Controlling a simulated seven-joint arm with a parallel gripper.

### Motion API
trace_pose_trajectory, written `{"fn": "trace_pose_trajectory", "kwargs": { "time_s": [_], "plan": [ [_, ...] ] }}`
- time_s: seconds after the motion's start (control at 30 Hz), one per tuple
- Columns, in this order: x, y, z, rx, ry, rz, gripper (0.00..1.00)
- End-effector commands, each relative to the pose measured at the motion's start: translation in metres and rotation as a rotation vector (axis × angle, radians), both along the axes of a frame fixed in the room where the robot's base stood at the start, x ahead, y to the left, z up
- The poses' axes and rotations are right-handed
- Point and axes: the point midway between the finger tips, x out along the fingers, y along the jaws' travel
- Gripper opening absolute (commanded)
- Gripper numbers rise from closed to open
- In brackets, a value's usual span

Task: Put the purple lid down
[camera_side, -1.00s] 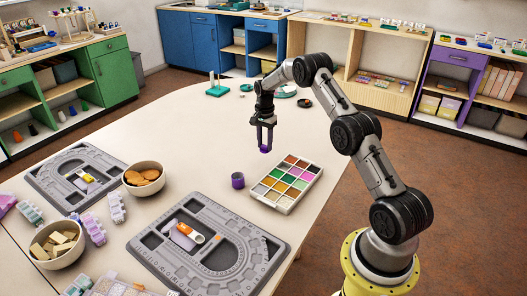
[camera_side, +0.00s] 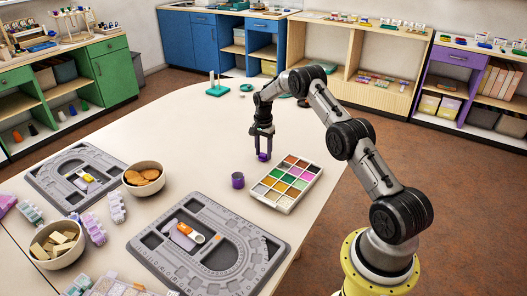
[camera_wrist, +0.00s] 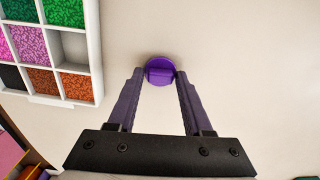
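The purple lid (camera_wrist: 160,71) is a round disc with a bar-shaped knob on top. In the wrist view it lies against the pale table just beyond my fingertips, and in the side view the lid (camera_side: 263,157) is low, at or on the table surface. My gripper (camera_side: 263,153) points down over it. In the wrist view my gripper (camera_wrist: 160,73) has a finger on each side of the knob, with a small gap visible on both sides, so it looks open around the lid.
A white compartment tray of coloured beads (camera_side: 287,182) lies close to the right of the lid; its edge also shows in the wrist view (camera_wrist: 97,70). A grey bead board (camera_side: 208,245) is nearer the front. The table left of my gripper is clear.

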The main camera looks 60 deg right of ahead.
Motion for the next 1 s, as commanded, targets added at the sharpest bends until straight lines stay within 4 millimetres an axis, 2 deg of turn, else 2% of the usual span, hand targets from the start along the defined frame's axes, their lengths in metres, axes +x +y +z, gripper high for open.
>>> {"fn": "trace_pose_trajectory", "kwargs": {
  "time_s": [0.03, 0.07, 0.1, 0.47, 0.57, 1.0],
  "plan": [
    [0.0, 0.0, 0.0, 0.0, 0.0, 0.0, 0.62],
    [0.0, 0.0, 0.0, 0.0, 0.0, 0.0, 0.67],
    [0.0, 0.0, 0.0, 0.0, 0.0, 0.0, 0.68],
    [0.0, 0.0, 0.007, -0.001, -0.002, 0.0, 0.68],
    [0.001, 0.0, 0.02, -0.002, -0.004, 0.0, 0.68],
    [0.001, 0.0, 0.104, -0.002, -0.003, 0.0, 0.68]
  ]
}}
